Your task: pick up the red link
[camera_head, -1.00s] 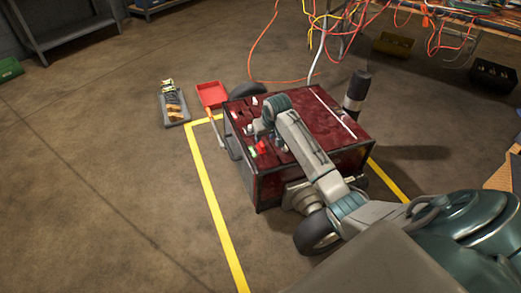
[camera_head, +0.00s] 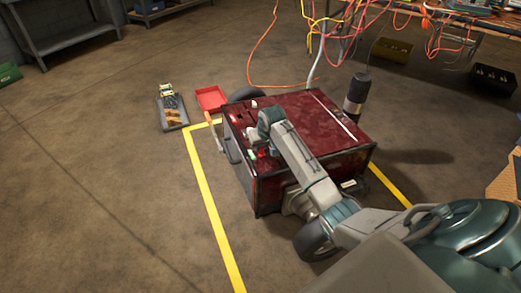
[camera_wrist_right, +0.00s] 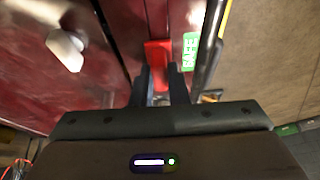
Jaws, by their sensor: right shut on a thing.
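The red link (camera_wrist_right: 157,55) is a small bright red piece that shows between the fingers of my right gripper (camera_wrist_right: 161,85) in the right wrist view. The gripper is shut on it at the near left end of the dark red cabinet (camera_head: 318,103). In the head view my right arm reaches over the cabinet top, and the gripper (camera_head: 260,150) is partly hidden by its own wrist. I cannot tell whether the link is clear of the cabinet. My left gripper is out of view.
A green label (camera_wrist_right: 189,50) and a white knob (camera_wrist_right: 66,48) lie beside the fingers. A black cylinder (camera_head: 356,90) stands at the cabinet's far right. A red tray (camera_head: 211,98) and a grey tray (camera_head: 174,127) lie on the floor. Orange cables hang behind.

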